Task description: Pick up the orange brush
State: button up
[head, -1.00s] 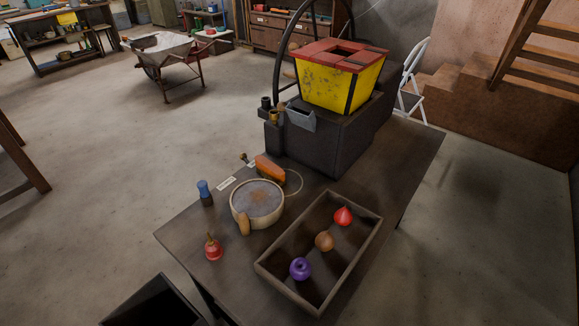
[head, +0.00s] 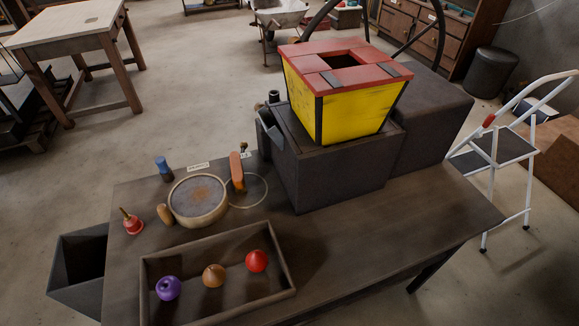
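An orange object (head: 237,171), which looks like the orange brush, is on the dark table just right of a round shallow pan (head: 198,222). It is long and narrow, and its lower side is hard to make out. A thin pale loop (head: 267,190) lies beside it. My gripper is not in the head view.
A tray (head: 148,265) holds purple, brown and red round items. A yellow hopper (head: 355,112) on a dark block (head: 340,170) rises behind. The table's right part is clear.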

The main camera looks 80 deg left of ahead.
aim_at(237, 172)
jog(key=i, duration=0.9)
jog(key=u, duration=3.6)
jog(key=i, duration=0.5)
jog(key=z, duration=0.1)
